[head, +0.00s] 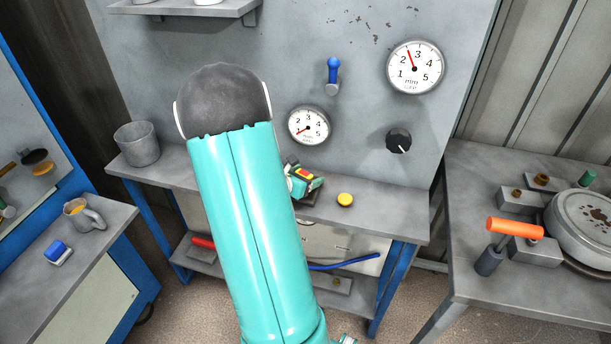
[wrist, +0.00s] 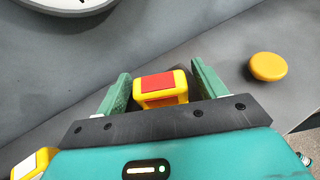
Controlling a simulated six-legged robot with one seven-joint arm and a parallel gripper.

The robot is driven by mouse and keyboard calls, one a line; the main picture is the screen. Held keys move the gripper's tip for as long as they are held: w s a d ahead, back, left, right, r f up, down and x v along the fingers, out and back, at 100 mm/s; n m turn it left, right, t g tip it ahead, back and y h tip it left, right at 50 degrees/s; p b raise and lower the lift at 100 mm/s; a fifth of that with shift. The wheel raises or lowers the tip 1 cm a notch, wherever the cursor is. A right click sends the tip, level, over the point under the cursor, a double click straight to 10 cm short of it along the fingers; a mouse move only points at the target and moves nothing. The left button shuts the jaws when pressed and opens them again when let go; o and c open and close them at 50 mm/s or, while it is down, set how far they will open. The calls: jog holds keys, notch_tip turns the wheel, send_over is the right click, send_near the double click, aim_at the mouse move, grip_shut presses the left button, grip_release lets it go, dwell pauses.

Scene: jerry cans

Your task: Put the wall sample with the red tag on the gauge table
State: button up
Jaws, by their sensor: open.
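The yellow wall sample with a red tag (wrist: 161,84) sits between the fingers of my gripper (wrist: 161,72) in the wrist view. The green fingers are open, one on each side of it, with narrow gaps. In the head view the sample (head: 303,172) shows small at my gripper (head: 304,184), just above or on the bench under the gauges (head: 385,206). I cannot tell whether it touches the bench. My arm covers much of the bench's middle in the head view.
A yellow round knob (head: 345,199) is on the bench right of my gripper. A yellow block with a white tag (wrist: 32,163) shows at the wrist view's lower left. A grey bucket (head: 137,144) stands at the bench's left end. Dial gauges (head: 308,125) hang behind.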

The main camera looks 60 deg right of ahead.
jog(key=v, duration=1.2)
jog(key=shift+a, duration=0.1)
jog(key=shift+w+a+r, duration=0.1)
jog(key=shift+a+r, duration=0.05)
jog(key=shift+r, duration=0.1)
jog(key=a+r+m+t+y, duration=0.3)
jog(key=a+r+m+y, duration=0.1)
jog(key=a, duration=0.9)
jog(key=w+a+r+m+t+y, duration=0.1)
jog(key=a+r+m+t+y, duration=0.2)
jog(key=a, duration=1)
jog(key=a+r+m+t+y, duration=0.2)
jog(key=a+r+m+y, duration=0.4)
jog(key=a, duration=0.7)
notch_tip(320, 180, up, 2)
jog(key=shift+w+r+m+t, duration=0.1)
jog(key=shift+w+m+t, duration=0.3)
jog(key=shift+m, duration=0.8)
jog(key=shift+c, duration=0.2)
